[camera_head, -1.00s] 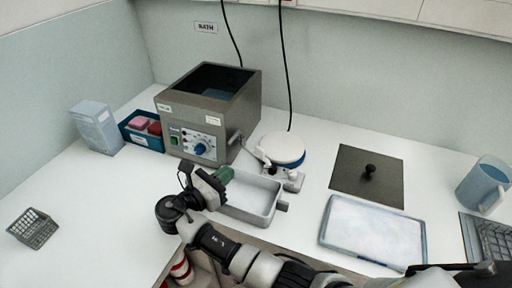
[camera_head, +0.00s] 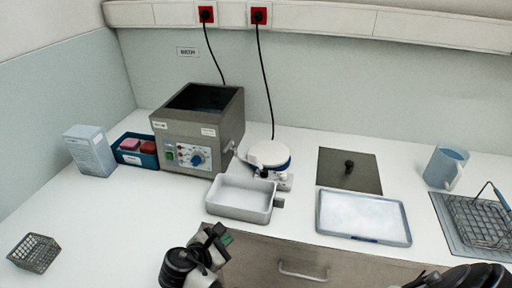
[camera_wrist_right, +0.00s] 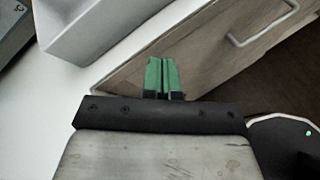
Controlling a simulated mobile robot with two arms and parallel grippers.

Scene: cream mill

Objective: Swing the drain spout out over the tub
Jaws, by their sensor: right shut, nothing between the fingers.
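The tub (camera_head: 225,210) is a shallow, light-grey open tray on the counter, in front of the grey bath (camera_head: 184,140). A small grey spout (camera_head: 229,148) shows low on the bath's right side, behind the tub. It appears to lie close along the bath wall; its exact direction is hard to tell. My right gripper (camera_head: 223,237), with green fingertips, is in front of the tub by the counter's front edge, apart from tub and spout. In the right wrist view its green fingers (camera_wrist_right: 163,76) are together and empty, with the tub's corner (camera_wrist_right: 100,30) at upper left.
A white device with a blue ring (camera_head: 268,155) stands right of the spout, close behind the tub. A shallow tray (camera_head: 362,241), a dark plate with a knob (camera_head: 337,181) and a jug (camera_head: 441,168) are further right. The counter left of the tub is mostly clear.

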